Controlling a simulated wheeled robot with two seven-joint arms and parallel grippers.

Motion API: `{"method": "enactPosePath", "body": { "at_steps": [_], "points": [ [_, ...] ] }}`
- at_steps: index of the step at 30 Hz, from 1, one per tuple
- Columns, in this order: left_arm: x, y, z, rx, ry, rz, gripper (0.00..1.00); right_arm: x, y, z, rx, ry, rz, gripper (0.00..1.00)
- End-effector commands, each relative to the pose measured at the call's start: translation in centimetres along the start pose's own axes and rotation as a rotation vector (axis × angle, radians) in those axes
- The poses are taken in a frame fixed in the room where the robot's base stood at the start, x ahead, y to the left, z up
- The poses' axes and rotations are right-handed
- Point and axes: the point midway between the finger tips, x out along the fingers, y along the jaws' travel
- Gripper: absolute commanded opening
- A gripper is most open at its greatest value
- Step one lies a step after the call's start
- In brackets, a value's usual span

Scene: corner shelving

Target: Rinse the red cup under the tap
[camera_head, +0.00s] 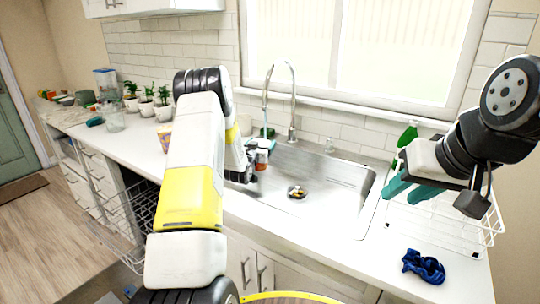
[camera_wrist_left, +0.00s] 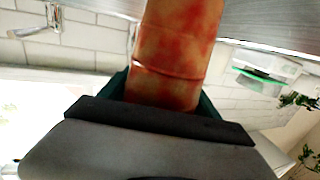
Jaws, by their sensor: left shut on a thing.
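The red cup (camera_wrist_left: 178,48) fills the middle of the left wrist view; its side is blotched red and tan, with a ridge around it. My left gripper (camera_wrist_left: 165,95) is shut on it, with dark green fingers showing on either side. In the head view my left gripper (camera_head: 245,174) is over the left part of the sink (camera_head: 335,185), and my own forearm hides much of it; I cannot make out the cup there. The tap (camera_head: 291,95) arches behind the sink, beyond the gripper. My right gripper (camera_head: 410,190) is open and empty, its green fingers apart above the drying rack.
A white wire drying rack (camera_head: 440,225) and a crumpled blue cloth (camera_head: 424,266) are right of the sink. A green bottle (camera_head: 406,137) stands behind the right gripper. Small bottles (camera_head: 262,144) stand at the sink's back left. Potted plants (camera_head: 146,105) line the left counter.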

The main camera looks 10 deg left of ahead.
Motion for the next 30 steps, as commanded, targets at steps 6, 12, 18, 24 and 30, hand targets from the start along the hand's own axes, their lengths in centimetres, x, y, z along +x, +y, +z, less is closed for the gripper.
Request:
{"method": "enactPosePath", "body": {
  "at_steps": [6, 12, 18, 24, 30],
  "points": [
    [0.0, 0.0, 0.0, 0.0, 0.0, 0.0, 0.34, 0.0, 0.0, 0.0, 0.0, 0.0, 0.0, 0.35],
    [0.0, 0.5, 0.0, -0.001, 0.0, 0.001, 0.34, 0.0, 0.0, 0.0, 0.0, 0.0, 0.0, 0.35],
    [0.0, 1.1, 0.0, -0.001, -0.001, -0.001, 0.34, 0.0, 0.0, 0.0, 0.0, 0.0, 0.0, 0.35],
    [0.0, 1.1, 0.0, -0.001, 0.0, -0.001, 0.34, 0.0, 0.0, 0.0, 0.0, 0.0, 0.0, 0.35],
    [-1.1, 1.1, 0.0, 0.0, 0.0, -0.001, 0.34, 0.0, 0.0, 0.0, 0.0, 0.0, 0.0, 0.35]
  ]
}}
